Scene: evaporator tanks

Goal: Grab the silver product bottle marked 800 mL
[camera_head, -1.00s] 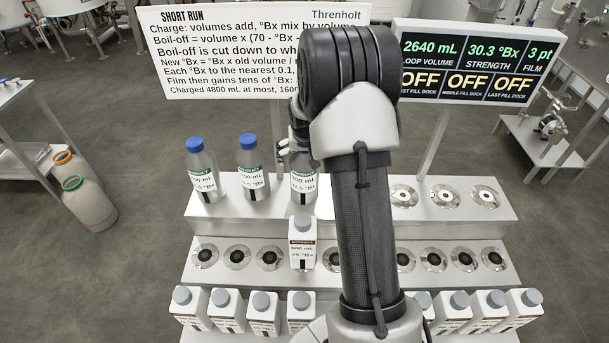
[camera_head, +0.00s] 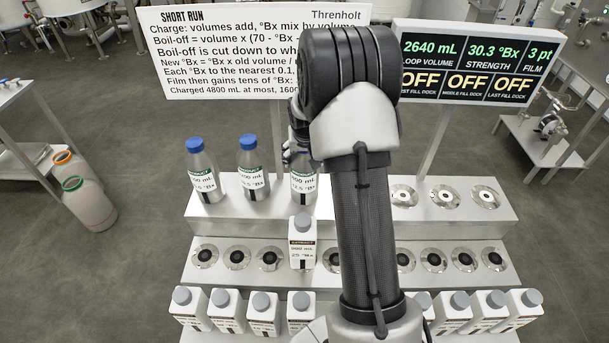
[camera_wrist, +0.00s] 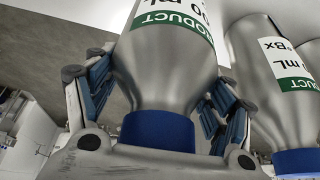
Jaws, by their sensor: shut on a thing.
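Three silver product bottles with green-banded labels stand on the upper step: the left one (camera_head: 203,172), the middle one (camera_head: 252,172) and the right one (camera_head: 303,181). The left and middle ones show blue caps. My gripper (camera_head: 298,148) is at the top of the right bottle, largely hidden behind my arm. In the wrist view, my gripper (camera_wrist: 160,95) is shut around the shoulder of this bottle (camera_wrist: 165,62), its blue cap toward the palm. Its label ends in "00 mL"; the first digit is not readable. The neighbouring bottle (camera_wrist: 265,85) stands close beside it, apart from the fingers.
A white square bottle (camera_head: 302,242) stands on the middle step among empty round docks (camera_head: 237,256). Several more white bottles (camera_head: 224,308) line the front step. A text board (camera_head: 230,50) and a display (camera_head: 470,62) stand behind. Empty docks (camera_head: 445,197) are at upper right.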

